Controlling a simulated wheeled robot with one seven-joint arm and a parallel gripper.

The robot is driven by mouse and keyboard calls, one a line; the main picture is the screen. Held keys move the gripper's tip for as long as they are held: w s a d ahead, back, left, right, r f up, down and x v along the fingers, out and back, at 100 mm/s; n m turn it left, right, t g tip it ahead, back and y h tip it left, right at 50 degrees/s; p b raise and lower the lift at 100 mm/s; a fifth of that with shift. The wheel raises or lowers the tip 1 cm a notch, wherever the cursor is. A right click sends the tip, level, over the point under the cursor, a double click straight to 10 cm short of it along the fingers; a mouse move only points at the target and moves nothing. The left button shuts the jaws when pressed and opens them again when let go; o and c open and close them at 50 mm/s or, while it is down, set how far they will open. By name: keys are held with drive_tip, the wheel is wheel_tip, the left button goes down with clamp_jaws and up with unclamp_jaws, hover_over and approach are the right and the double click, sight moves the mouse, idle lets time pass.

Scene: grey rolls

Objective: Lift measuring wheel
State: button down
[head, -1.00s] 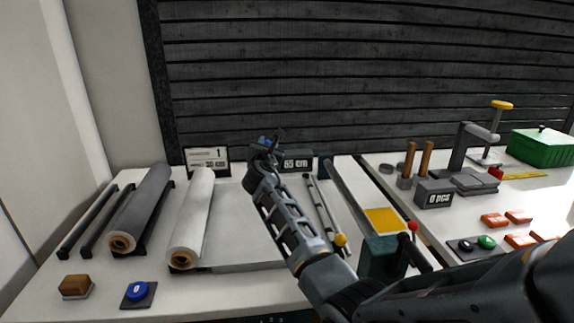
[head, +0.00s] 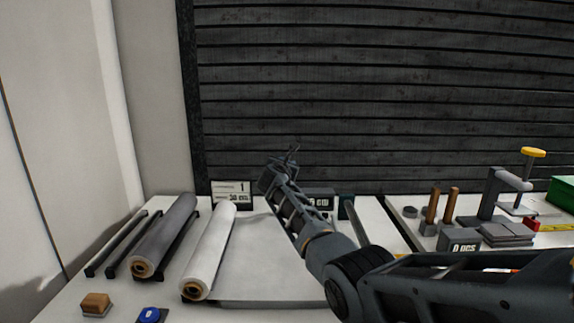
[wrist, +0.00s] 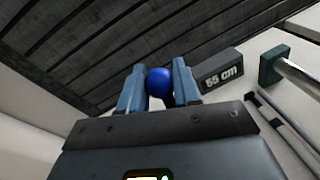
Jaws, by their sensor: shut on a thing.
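My gripper (wrist: 158,88) is shut on a round blue knob (wrist: 159,80), which shows between its two fingers in the wrist view. I take the knob to be part of the measuring wheel; the rest of it is hidden behind the fingers and gripper body. In the head view my gripper (head: 284,160) is above the back of the table, in front of the slatted wall. The knob cannot be made out there. A dark display reading 55 cm (wrist: 221,77) is just right of the gripper in the wrist view; my arm partly covers it in the head view (head: 320,199).
A white roll (head: 210,250) and a grey roll (head: 165,235) lie at the left, with a light sheet (head: 255,265) spread beside them. A sign (head: 231,193) stands behind. A second table at the right holds a press (head: 497,195) and blocks.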

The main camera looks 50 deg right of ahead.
drive_tip(key=shift+w+d+r, duration=0.1)
drive_tip(key=shift+r, duration=0.35)
drive_tip(key=c, duration=1.2)
unclamp_jaws()
drive_tip(key=shift+o, duration=1.3)
drive_tip(key=shift+d, duration=0.1)
drive_tip(key=shift+o, duration=0.6)
drive_tip(key=shift+f, duration=0.25)
drive_tip(key=v, duration=0.8)
drive_tip(key=shift+p, duration=0.3)
